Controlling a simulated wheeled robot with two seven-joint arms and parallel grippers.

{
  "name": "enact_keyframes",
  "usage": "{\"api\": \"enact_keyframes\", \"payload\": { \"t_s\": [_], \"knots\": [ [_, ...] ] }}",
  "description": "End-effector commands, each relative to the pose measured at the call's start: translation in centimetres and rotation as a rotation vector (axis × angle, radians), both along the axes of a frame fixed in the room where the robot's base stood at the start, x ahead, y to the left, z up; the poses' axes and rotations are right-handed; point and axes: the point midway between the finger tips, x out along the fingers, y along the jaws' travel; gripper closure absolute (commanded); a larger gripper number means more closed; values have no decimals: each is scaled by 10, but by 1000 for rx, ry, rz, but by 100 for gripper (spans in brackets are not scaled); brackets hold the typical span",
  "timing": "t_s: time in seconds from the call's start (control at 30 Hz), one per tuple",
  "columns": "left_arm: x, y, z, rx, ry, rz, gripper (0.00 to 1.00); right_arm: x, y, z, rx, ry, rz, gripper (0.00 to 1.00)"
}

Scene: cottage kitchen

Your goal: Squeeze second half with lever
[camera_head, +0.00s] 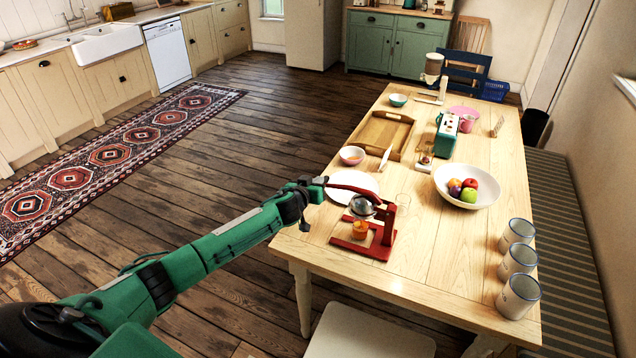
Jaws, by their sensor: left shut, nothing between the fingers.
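A red lever press (388,222) stands near the front left edge of the wooden table. Its red lever (350,189) points left, and a grey metal press head (362,205) hangs below it. An orange cup-like piece (360,230) sits on the red base under the head; whether an orange half is inside is hidden. My left gripper (322,183) is shut at the lever's left end, at or touching its tip; I cannot tell which. Nothing shows between its fingers. A clear glass (403,200) stands just behind the press. My right gripper is not in view.
A white plate (340,192) lies behind the lever. A white bowl of fruit (450,196) is to the right, several enamel mugs (518,262) at the right edge. The table's front middle is clear.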

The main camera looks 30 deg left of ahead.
Motion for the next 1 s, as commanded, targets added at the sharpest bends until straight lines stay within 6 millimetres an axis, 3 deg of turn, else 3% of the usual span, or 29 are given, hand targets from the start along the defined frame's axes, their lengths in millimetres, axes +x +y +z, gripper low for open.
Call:
{"api": "enact_keyframes", "payload": {
  "t_s": [0.37, 0.73, 0.8, 1.0],
  "knots": [
    [0, 1, 1, 0, 2, 0, 100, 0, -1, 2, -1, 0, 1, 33],
    [6, 8, 46, -2, 0, 0, 100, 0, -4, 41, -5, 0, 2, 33],
    [-4, 8, 38, -1, 3, -2, 100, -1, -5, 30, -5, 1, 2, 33],
    [-33, 6, 45, -2, 1, -2, 100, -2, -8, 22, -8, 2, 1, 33]
  ]
}}
